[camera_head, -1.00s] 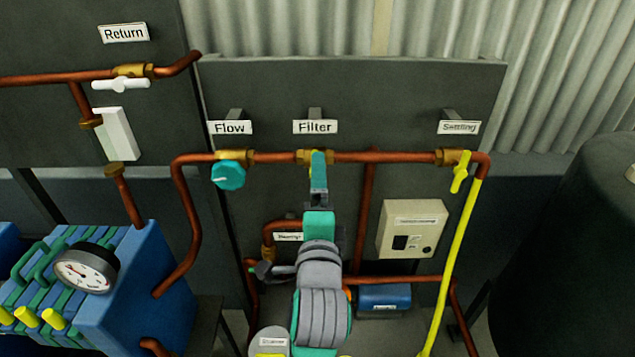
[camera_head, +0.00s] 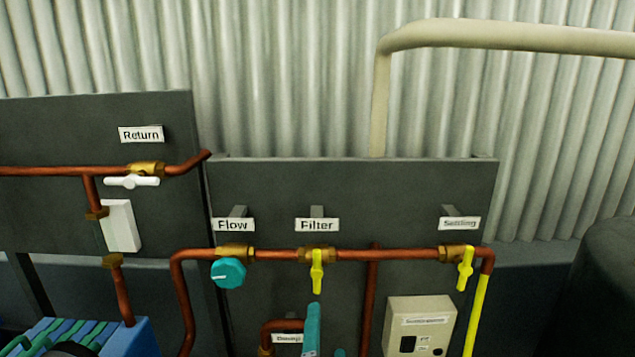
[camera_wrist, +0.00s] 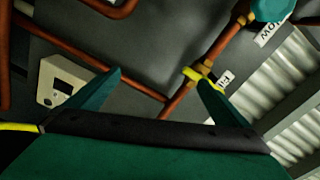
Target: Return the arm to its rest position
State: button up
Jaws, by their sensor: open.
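My gripper (camera_head: 318,332) shows only in part at the bottom edge of the head view, below the Filter valve. In the wrist view its two teal fingers (camera_wrist: 160,77) stand wide apart with nothing between them. The Filter valve's yellow handle (camera_head: 317,272) points straight down from the copper pipe. It also shows in the wrist view (camera_wrist: 191,73), close to the right fingertip in the picture; I cannot judge the gap there. In the head view the handle is clear of the fingers. The rest of my arm is out of the head view.
The teal Flow knob (camera_head: 228,272) and yellow Settling handle (camera_head: 465,268) flank the Filter valve on the copper pipe (camera_head: 385,254). A beige control box (camera_head: 419,324) is at lower right. The white Return handle (camera_head: 132,181) is upper left. A dark tank (camera_head: 610,280) stands at right.

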jog(key=s+d+f+n+g, duration=0.1)
jog(key=s+f+n, duration=0.8)
jog(key=s+f, duration=0.85)
jog(key=s+a+f+n, duration=0.1)
jog(key=s+f+n, duration=0.1)
jog(key=s, duration=0.7)
jog(key=s+a+f+n+g, duration=0.1)
jog(key=s+f, duration=0.3)
jog(key=s, duration=0.6)
jog(key=shift+a+n, duration=0.55)
jog(key=shift+n, duration=0.25)
